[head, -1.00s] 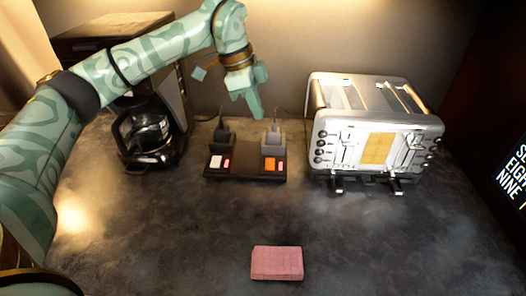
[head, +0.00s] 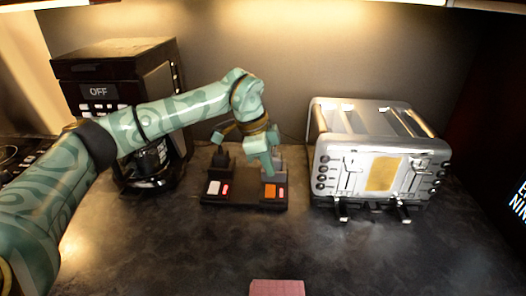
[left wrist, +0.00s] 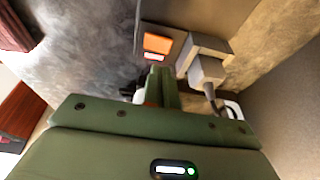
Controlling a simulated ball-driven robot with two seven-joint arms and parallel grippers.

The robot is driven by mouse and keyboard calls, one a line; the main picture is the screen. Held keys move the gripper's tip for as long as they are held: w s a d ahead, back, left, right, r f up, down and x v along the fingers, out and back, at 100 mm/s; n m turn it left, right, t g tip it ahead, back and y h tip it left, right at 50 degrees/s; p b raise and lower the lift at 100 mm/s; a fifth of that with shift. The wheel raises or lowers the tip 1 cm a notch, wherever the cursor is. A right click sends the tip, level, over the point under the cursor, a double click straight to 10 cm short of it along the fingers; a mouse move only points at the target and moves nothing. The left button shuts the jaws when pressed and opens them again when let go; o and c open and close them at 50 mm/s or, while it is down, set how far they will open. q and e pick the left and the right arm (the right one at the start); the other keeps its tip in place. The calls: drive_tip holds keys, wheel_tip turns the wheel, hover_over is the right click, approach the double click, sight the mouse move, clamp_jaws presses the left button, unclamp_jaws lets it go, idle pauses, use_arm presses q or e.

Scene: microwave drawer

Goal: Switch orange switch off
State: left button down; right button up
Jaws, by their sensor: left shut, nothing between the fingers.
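The orange switch (head: 270,191) is on the right half of a black power strip (head: 244,201) lying on the counter. A small red-orange indicator sits beside it. The switch also shows in the left wrist view (left wrist: 157,43), just beyond my fingertips. My left gripper (head: 270,166) is shut and empty, pointing down just behind the switch and in front of the right plug. In the left wrist view its fingers (left wrist: 162,80) are together. I cannot tell whether they touch the strip. My right gripper is not in view.
A white switch (head: 214,188) and a dark plug (head: 221,158) are on the strip's left half. A grey plug (left wrist: 205,65) stands beside my fingers. A silver toaster (head: 375,165) is to the right, a coffee machine (head: 120,62) to the left, a pink sponge (head: 277,288) in front.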

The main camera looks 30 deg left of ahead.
sight(272, 187)
use_arm(q)
drive_tip(key=f, duration=0.2)
drive_tip(key=f+b, duration=0.1)
drive_tip(key=f, duration=0.1)
drive_tip(key=shift+w+f, duration=0.2)
drive_tip(key=shift+f, duration=0.05)
